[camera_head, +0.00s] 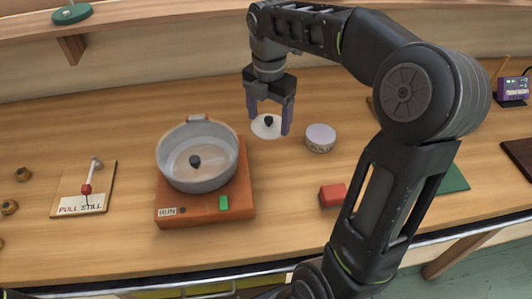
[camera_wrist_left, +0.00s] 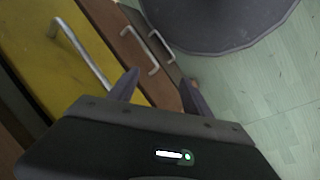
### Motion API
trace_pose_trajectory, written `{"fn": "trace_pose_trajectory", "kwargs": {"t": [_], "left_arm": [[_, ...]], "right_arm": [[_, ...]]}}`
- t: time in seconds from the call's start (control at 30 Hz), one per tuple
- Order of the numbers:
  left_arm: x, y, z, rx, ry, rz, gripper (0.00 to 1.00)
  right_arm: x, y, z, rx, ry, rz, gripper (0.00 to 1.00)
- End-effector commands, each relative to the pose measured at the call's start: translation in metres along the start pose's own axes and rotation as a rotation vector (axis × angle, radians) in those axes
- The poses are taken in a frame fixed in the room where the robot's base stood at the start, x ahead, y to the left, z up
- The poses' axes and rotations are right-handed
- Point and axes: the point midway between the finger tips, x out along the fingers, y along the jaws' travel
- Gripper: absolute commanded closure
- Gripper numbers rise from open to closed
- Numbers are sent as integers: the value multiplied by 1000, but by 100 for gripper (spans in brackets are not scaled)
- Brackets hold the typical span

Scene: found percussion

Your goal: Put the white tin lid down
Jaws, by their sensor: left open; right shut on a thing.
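The white tin lid (camera_head: 260,131) is a small pale disc with a black knob, right of the pot in the head view. My right gripper (camera_head: 268,122) points down with one finger at each side of it and is shut on it. I cannot tell whether the lid touches the table. My left gripper (camera_wrist_left: 159,88) is open and empty in the left wrist view, in front of drawer fronts with metal handles; it is away from the lid.
A grey pot (camera_head: 222,172) with a black knob inside sits on an orange base (camera_head: 240,203) marked RUN. A round pale tin (camera_head: 320,138) stands close right of the lid. A red block (camera_head: 332,195) lies nearer the front. A PULL STILL board (camera_head: 70,185) lies left.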

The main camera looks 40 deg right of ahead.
Motion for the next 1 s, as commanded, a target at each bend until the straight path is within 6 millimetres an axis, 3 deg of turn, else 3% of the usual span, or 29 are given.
{"fn": "trace_pose_trajectory", "kwargs": {"t": [0.17,0.53,0.87,1.0], "left_arm": [[0,0,0,0,0,0,42],[-4,1,0,-1,0,-1,42],[-4,1,0,-1,0,-1,42],[-5,1,0,-1,-1,-1,42]], "right_arm": [[4,0,0,0,0,-1,61],[59,0,0,-1,1,-2,61],[63,0,0,0,0,0,61],[75,-1,0,0,2,-3,61]]}}
